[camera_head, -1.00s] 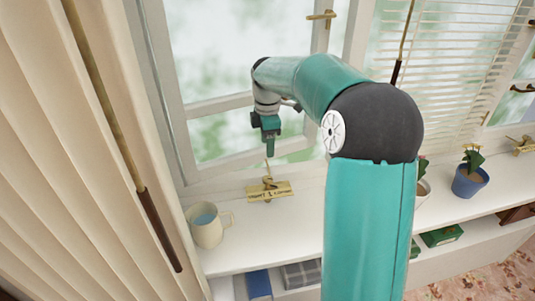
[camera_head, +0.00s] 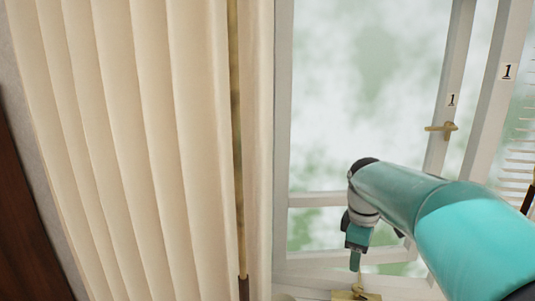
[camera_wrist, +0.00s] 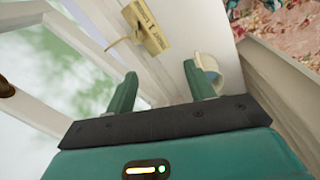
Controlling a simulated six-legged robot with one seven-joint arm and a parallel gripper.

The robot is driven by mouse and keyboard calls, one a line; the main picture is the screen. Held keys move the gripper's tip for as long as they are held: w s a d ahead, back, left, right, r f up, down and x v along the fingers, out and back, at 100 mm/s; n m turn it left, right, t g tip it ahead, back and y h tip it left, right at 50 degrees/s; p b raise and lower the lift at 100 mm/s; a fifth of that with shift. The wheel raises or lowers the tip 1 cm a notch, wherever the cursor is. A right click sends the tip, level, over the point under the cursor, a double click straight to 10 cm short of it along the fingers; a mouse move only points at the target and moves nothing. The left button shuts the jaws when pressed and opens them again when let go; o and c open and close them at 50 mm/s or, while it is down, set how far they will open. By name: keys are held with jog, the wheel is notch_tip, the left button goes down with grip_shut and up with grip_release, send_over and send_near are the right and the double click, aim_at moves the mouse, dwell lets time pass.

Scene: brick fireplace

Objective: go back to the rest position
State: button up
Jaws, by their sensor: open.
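My gripper (camera_head: 355,260) hangs pointing down in front of the window in the head view, at the end of my teal arm. In the wrist view its two teal fingers (camera_wrist: 160,72) are spread apart with nothing between them. A brass window catch with a lettered plate (camera_wrist: 144,27) lies beyond the fingertips. The same catch (camera_head: 350,294) is partly cut off at the bottom of the head view, just below the gripper. Whether the gripper touches it is not clear.
A pale mug (camera_wrist: 210,66) shows behind the right finger in the wrist view. The white window frame (camera_head: 458,75) has a brass handle (camera_head: 442,129). Cream curtains (camera_head: 130,130) hang on the left, with a rod (camera_head: 236,130) in front. Patterned floor (camera_wrist: 275,30) shows beyond the sill.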

jog(key=s+a+m+t, duration=0.2)
jog(key=s+m, duration=0.4)
jog(key=s, duration=0.4)
jog(key=s+a+m+t+y, duration=0.1)
jog(key=s+a+m, duration=0.3)
jog(key=s, duration=0.7)
jog(key=shift+s+a+f+m+t, duration=0.2)
jog(key=shift+s+f+m+t, duration=0.1)
jog(key=shift+m+t, duration=0.5)
jog(key=c, duration=0.5)
jog(key=shift+o, duration=0.2)
jog(key=shift+s, duration=0.1)
